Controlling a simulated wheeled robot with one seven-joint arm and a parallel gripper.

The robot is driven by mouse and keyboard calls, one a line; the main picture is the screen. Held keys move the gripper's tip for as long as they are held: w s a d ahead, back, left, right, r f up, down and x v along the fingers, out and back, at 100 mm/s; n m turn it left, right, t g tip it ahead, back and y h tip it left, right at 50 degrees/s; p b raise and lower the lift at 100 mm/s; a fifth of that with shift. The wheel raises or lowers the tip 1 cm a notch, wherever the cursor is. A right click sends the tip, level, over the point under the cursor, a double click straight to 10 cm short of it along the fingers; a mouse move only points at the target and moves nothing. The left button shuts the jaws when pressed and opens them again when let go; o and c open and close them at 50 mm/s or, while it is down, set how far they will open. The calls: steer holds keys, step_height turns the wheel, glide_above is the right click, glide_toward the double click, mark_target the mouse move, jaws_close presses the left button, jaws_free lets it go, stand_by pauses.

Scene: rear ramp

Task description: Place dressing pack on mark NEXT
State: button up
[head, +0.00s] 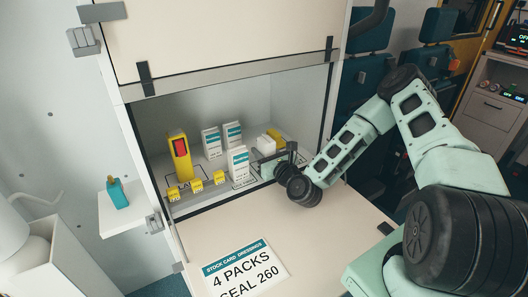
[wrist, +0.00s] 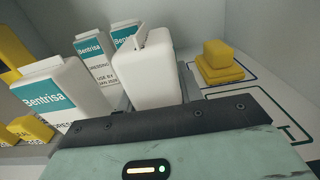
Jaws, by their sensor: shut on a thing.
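My gripper (head: 283,161) is inside the open cabinet, at the right end of the shelf. It is shut on a white dressing pack (head: 265,146), which stands slightly tilted in the wrist view (wrist: 145,78) with a plain face towards the camera. Dark outlined marks show on the shelf floor, one at the right in the wrist view (wrist: 283,108). I cannot read which is NEXT.
A tall yellow box with a red panel (head: 180,155) stands at the left, with small yellow blocks (head: 196,186) along the front. A yellow stack (wrist: 217,62) sits behind right. A stock card (head: 243,272) lies on the flap. A teal bottle (head: 117,192) stands on a side shelf.

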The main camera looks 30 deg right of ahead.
steer(key=shift+f, duration=0.1)
steer(key=o, duration=1)
steer(key=shift+r, duration=0.2)
steer(key=s+b, duration=0.1)
steer(key=s, duration=1.1)
